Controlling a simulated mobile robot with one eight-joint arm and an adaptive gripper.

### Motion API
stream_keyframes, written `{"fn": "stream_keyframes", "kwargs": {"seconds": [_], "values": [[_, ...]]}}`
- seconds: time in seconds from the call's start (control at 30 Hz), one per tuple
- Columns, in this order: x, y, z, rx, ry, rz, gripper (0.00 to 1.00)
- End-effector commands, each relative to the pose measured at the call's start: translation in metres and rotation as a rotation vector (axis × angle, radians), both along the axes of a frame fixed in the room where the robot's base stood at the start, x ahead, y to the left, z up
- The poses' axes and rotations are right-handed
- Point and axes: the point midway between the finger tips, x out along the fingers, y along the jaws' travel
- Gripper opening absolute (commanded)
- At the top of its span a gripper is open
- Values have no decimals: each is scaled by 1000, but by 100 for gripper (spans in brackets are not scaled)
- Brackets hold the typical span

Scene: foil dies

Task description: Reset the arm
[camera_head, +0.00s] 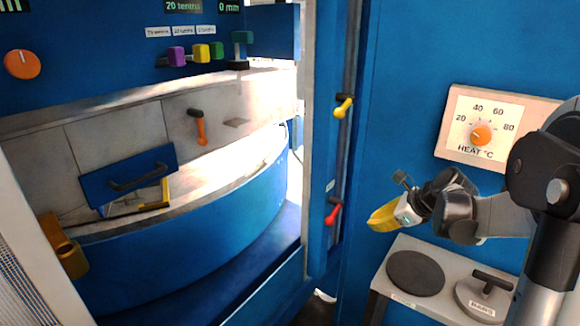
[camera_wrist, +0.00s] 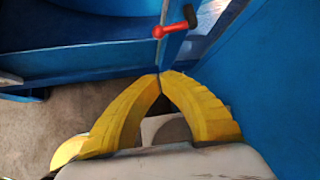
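My gripper (camera_head: 374,222) is held out in front of the blue wall, right of the red-handled lever and above the left side of a grey shelf. Its yellow fingers point to the left in the head view. In the wrist view the two fingertips of my gripper (camera_wrist: 159,77) meet, with nothing seen between them. My arm comes in from the right edge, bent at the wrist. The red lever (camera_wrist: 176,23) appears beyond the fingertips in the wrist view, apart from them.
A grey shelf (camera_head: 428,256) below holds a dark round pad (camera_head: 415,273) and a handled lid-like piece (camera_head: 486,295). A heat panel (camera_head: 489,110) with an orange knob is on the wall. A yellow lever (camera_head: 343,107) sits above the red lever (camera_head: 334,210). A blue machine fills the left.

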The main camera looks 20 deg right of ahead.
Motion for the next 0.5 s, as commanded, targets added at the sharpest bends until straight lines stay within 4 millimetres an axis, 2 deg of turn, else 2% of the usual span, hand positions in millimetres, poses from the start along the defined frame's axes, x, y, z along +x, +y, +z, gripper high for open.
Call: {"fn": "stream_keyframes", "kwargs": {"seconds": [0.13,0.27,0.4,0.5], "values": [[-5,16,6,-58,-8,65,0],[-26,61,20,-260,-37,280,0],[-69,123,34,-585,-92,647,0],[-105,158,37,-818,-138,926,0]]}}
